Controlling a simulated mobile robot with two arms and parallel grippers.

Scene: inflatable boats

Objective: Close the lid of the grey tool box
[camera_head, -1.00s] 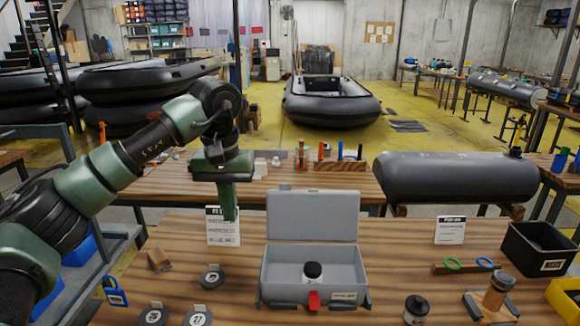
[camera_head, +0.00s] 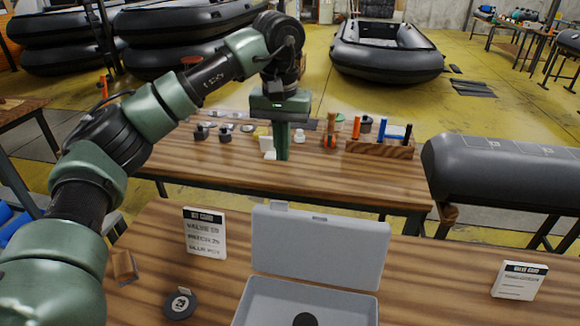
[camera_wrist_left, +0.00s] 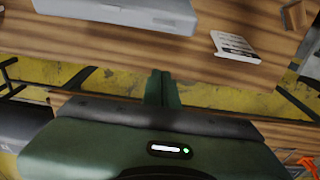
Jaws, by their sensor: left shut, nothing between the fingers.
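The grey tool box (camera_head: 252,305) stands on the near wooden table, cut off by the bottom edge of the head view. Its lid (camera_head: 320,248) is open and stands up at the back. A dark round top of a jar (camera_head: 305,320) shows inside the box. My left gripper (camera_head: 282,157) points down beyond the lid and a little to its left, apart from it. Its fingers (camera_wrist_left: 163,82) are together and empty. The grey box (camera_wrist_left: 120,12) also shows at the top of the left wrist view. My right gripper is not in view.
A white card (camera_head: 205,232) stands left of the lid, with a brown block (camera_head: 124,267) and a black disc (camera_head: 180,304) nearby. Another card (camera_head: 519,281) is at right. The rear table (camera_head: 330,185) holds a wooden rack (camera_head: 380,147); a gap separates the tables.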

